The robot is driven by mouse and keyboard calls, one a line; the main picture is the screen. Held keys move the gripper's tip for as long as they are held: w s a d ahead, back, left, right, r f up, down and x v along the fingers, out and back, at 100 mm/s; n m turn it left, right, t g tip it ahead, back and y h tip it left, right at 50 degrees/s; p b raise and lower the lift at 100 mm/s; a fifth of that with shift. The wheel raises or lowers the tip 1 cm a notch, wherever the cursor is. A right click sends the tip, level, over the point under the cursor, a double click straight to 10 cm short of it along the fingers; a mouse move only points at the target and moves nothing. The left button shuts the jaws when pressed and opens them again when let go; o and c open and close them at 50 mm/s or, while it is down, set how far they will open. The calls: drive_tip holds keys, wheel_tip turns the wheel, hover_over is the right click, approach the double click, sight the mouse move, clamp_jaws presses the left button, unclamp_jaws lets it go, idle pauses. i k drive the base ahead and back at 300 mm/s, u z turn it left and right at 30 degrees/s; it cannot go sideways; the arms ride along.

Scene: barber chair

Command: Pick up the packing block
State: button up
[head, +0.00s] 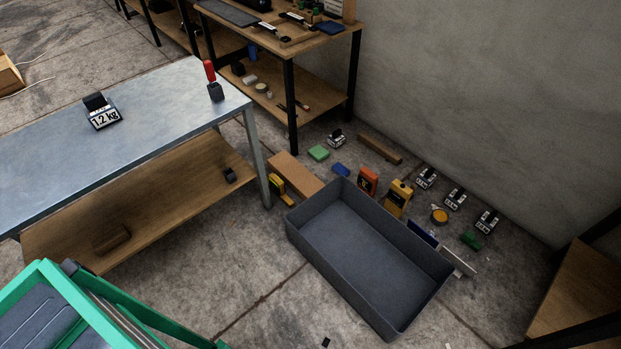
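No block carries a label that I can read as the packing block, so I cannot tell which it is. A long tan block (296,175) lies on the floor between the metal table's leg and the grey bin. A thinner brown block (380,149) lies on the floor near the wall. A dark brown block (112,240) lies on the table's lower wooden shelf, and a small black block (229,175) sits near that shelf's right end. My gripper is not in view.
An open, empty grey bin (322,253) stands on the floor. Weights, boxes and small items lie behind it. Floor left of the bin is mostly clear.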

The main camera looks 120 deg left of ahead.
sight(104, 243)
drive_tip(key=i, duration=1.2)
drive_tip(key=u, duration=4.95)
drive_tip(key=i, duration=1.1)
